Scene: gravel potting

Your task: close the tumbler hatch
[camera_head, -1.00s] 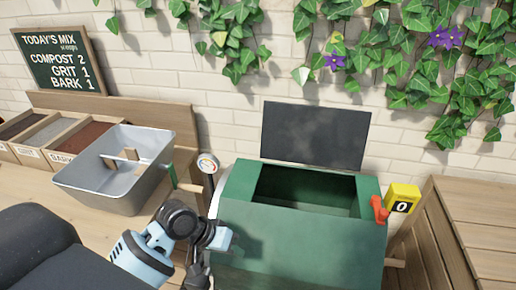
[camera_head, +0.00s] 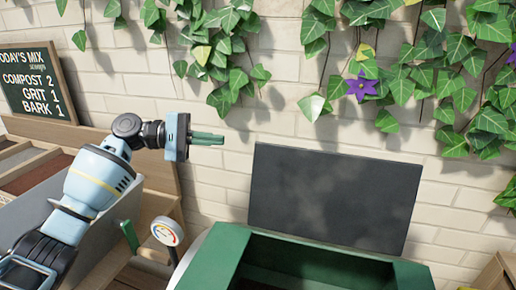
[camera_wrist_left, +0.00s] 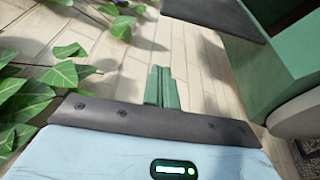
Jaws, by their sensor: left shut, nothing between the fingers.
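The tumbler (camera_head: 215,255) is a green box with a dark opening on top, at the bottom of the head view. Its hatch (camera_head: 335,195) is a dark grey panel standing up at the back edge, so the tumbler is open. In the left wrist view the hatch (camera_wrist_left: 215,14) shows at the top and the tumbler's green side (camera_wrist_left: 270,65) at the right. My left gripper (camera_head: 222,139) is raised in front of the brick wall, left of the hatch's upper left corner and apart from it. Its green fingers (camera_wrist_left: 163,85) are together and empty. My right gripper is not in view.
A round gauge (camera_head: 167,232) and a green handle (camera_head: 129,236) stand left of the tumbler. A grey tub (camera_head: 100,230) is partly behind my left arm. Ivy (camera_head: 225,60) hangs on the wall above. A chalkboard (camera_head: 35,82) stands at the far left.

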